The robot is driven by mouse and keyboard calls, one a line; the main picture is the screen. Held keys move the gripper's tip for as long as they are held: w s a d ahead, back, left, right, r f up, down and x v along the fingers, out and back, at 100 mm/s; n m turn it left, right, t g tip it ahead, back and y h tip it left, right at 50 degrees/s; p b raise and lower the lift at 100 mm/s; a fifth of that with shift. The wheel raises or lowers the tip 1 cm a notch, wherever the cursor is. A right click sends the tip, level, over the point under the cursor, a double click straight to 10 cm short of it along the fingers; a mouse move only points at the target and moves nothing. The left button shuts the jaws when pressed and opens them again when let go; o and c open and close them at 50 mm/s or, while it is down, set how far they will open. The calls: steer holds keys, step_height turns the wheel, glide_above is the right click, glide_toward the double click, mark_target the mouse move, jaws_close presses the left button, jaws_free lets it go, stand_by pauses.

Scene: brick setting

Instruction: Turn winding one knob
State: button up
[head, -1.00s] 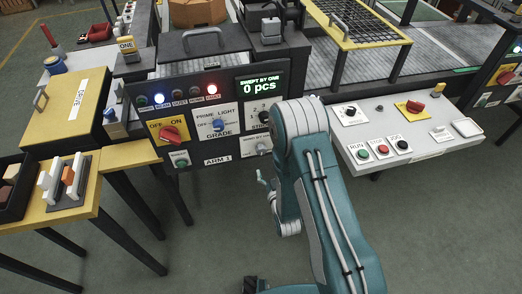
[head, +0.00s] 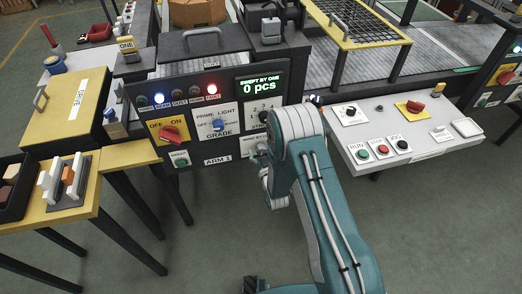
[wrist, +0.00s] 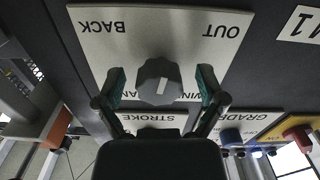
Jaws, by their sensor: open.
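My gripper (wrist: 160,84) is open, with one teal-padded finger on each side of the knob. Gaps show between the pads and the knob. In the head view my arm covers the knob, and my gripper is mostly hidden at the lower right of the ARM 1 panel (head: 206,150).
The panel also carries a red OFF/ON switch (head: 171,134), a blue GRADE knob (head: 218,125) and the STROKE plate (wrist: 160,121), close below the winding plate in the wrist view. A light control desk (head: 372,157) stands right of my arm. A display (head: 259,84) reads 0 pcs.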

steer(key=c, duration=1.1)
steer(key=shift+c, duration=0.2)
steer(key=shift+m, duration=0.4)
steer(key=m, duration=0.3)
steer(key=shift+m, duration=0.3)
steer(key=shift+a+m, duration=0.1)
steer(key=shift+m, duration=2.2)
steer(key=o, duration=1.1)
steer(key=shift+w, duration=0.1)
steer(key=shift+o, duration=0.2)
